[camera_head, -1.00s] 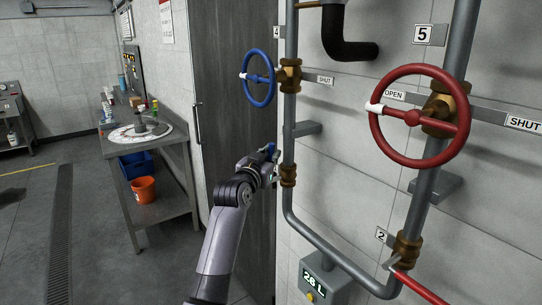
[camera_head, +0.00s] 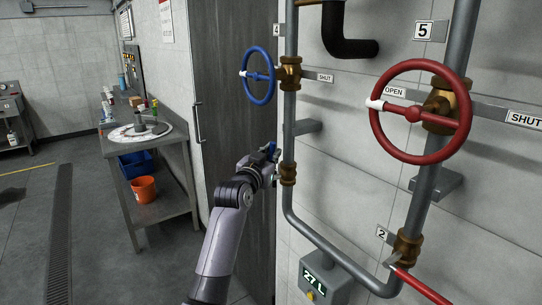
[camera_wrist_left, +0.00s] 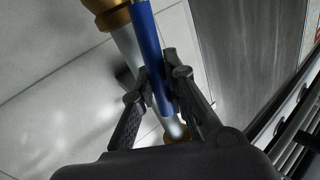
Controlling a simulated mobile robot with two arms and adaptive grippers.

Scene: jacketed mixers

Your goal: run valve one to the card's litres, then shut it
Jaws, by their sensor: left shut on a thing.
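No number plate for this valve is visible. The grey meter box (camera_head: 318,283) below reads 27 L. I see no card with readable litres. My right gripper is out of view.
A blue wheel (camera_head: 259,75) by plate 4 is above my gripper. A red wheel (camera_head: 420,115) by plate 5 has its white mark near OPEN. A red lever (camera_head: 420,287) is by plate 2. A workbench (camera_head: 175,141) stands left; the floor between is clear.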

